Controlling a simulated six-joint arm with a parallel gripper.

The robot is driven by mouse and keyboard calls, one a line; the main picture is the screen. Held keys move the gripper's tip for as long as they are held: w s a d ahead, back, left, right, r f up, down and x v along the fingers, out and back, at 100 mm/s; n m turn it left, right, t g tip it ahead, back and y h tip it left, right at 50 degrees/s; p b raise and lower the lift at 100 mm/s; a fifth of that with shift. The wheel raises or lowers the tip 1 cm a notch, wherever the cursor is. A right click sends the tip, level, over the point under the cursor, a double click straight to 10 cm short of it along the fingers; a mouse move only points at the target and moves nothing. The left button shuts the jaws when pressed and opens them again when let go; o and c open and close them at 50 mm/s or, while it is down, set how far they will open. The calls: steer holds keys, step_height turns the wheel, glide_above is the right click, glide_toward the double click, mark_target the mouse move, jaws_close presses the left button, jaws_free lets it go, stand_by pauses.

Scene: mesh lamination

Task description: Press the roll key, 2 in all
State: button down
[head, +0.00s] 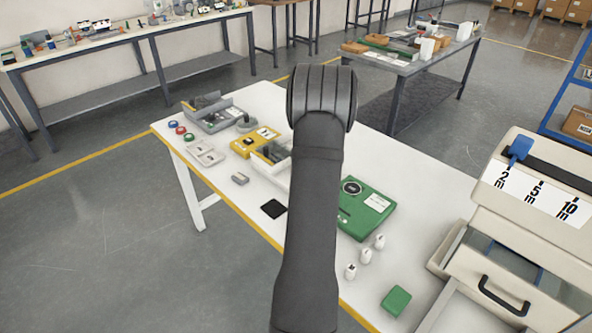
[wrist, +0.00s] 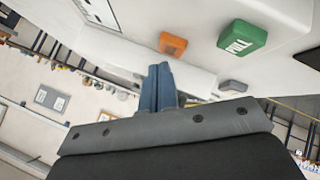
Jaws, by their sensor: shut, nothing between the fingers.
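In the wrist view, a green key (wrist: 242,37) with white lettering is at the upper right. The lettering is small and looks like ROLL, but I cannot read it surely. My gripper (wrist: 158,72) points up the picture with its blue fingers shut together and nothing between them. The fingertips are below and left of the green key in the picture, apart from it. An orange key (wrist: 173,44) shows just above the fingertips. In the head view my gripper is out of sight, and my dark arm covers the middle of the table.
A cream machine (head: 535,210) with a blue lever (head: 519,149) over 2, 5 and 10 m marks stands at the right. A green box (head: 365,208), a green block (head: 397,301) and small white pieces (head: 365,256) lie on the white table (head: 415,185). Trays fill its far left.

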steer(key=shift+r, duration=0.15)
steer(key=shift+r, duration=2.45)
steer(key=shift+f, duration=0.1)
step_height(320, 180, up, 4)
steer(key=shift+f, duration=0.1)
